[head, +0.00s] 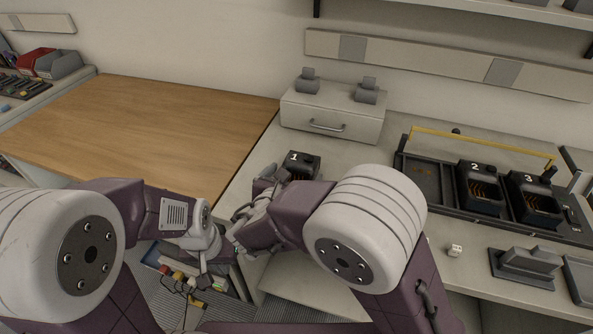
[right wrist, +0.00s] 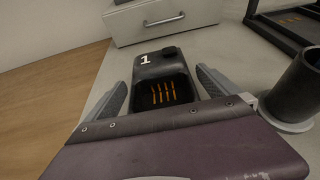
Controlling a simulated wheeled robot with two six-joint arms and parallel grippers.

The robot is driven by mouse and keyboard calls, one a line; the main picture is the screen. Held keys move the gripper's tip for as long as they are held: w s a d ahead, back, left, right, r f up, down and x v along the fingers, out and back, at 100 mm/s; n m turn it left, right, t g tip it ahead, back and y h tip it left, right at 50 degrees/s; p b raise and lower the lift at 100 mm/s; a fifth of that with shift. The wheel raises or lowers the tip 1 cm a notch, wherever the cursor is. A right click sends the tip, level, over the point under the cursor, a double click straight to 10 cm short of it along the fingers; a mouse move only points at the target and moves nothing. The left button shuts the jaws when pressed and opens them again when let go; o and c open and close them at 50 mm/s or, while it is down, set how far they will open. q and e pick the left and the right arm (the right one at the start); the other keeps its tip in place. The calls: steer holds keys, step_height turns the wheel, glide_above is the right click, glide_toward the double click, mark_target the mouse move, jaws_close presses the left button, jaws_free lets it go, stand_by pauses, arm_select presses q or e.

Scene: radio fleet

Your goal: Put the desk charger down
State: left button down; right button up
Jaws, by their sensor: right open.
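The desk charger (head: 303,166) is a black unit marked 1, with an empty slot and orange contacts. It appears to sit upright on the grey counter, near the counter's left edge. My right gripper (right wrist: 164,88) is open, with one finger on each side of the charger (right wrist: 165,68); a gap shows beside it. In the head view my right arm hides part of the charger and most of the right gripper (head: 281,178). My left gripper (head: 203,282) hangs low at the centre left, away from the charger; its fingers are too small to read.
A grey drawer box (head: 330,117) stands behind the charger. A dark tray (head: 425,178) on the right holds chargers 2 (head: 481,190) and 3 (head: 535,202). A dark cylinder (right wrist: 296,88) stands right of my right gripper. The wooden top (head: 150,125) at left is clear.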

steer(key=p+v, duration=0.2)
steer(key=v, duration=0.7)
steer(key=shift+s+a+r, duration=0.1)
steer(key=shift+s+r, duration=0.1)
steer(key=shift+s, duration=0.15)
steer(key=shift+s+f, duration=0.1)
